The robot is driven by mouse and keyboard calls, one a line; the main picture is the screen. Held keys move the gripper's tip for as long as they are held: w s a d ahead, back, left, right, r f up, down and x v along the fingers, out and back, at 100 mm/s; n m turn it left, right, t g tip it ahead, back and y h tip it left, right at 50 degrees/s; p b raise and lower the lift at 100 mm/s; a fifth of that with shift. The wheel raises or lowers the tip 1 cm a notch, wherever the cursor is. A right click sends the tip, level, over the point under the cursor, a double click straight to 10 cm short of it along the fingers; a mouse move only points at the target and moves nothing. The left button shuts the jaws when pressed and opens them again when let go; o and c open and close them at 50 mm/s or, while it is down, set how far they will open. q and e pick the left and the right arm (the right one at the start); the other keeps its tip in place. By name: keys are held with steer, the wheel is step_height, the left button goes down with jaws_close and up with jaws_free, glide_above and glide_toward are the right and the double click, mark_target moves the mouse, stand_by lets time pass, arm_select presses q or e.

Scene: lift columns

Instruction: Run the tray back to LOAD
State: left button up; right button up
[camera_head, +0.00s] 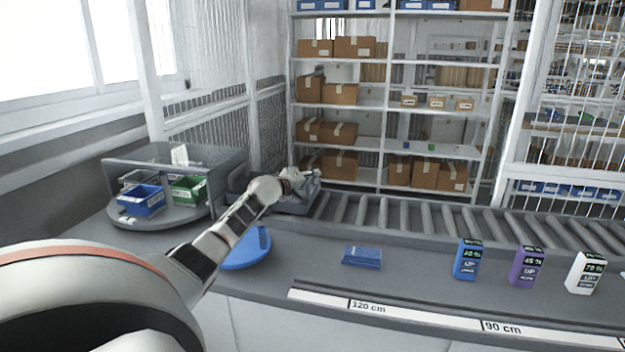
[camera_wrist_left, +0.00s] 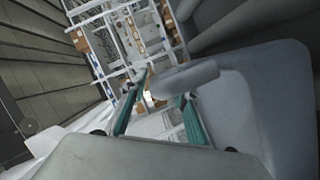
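A grey tray (camera_head: 296,205) sits at the left end of the roller conveyor in the head view. My left gripper (camera_head: 300,180) is over its back part, and the arm hides some of the tray. In the left wrist view my left gripper's teal fingers (camera_wrist_left: 161,90) stand apart. A grey rounded bar (camera_wrist_left: 188,79) lies at the fingertips, and a large grey surface fills the right side. I cannot tell whether the fingers touch the bar. My right gripper is not in view. No LOAD marking can be read.
The roller conveyor (camera_head: 415,215) runs right from the tray with its rollers bare. A blue disc (camera_head: 247,250), a blue flat stack (camera_head: 362,257) and blue, purple and white boxes (camera_head: 585,273) stand in front. A turntable (camera_head: 160,217) with blue and green bins is at left.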

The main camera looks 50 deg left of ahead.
arm_select(q)
steer(key=shift+d+r, duration=0.1)
steer(key=v, duration=1.2)
stand_by(0.4)
stand_by(0.5)
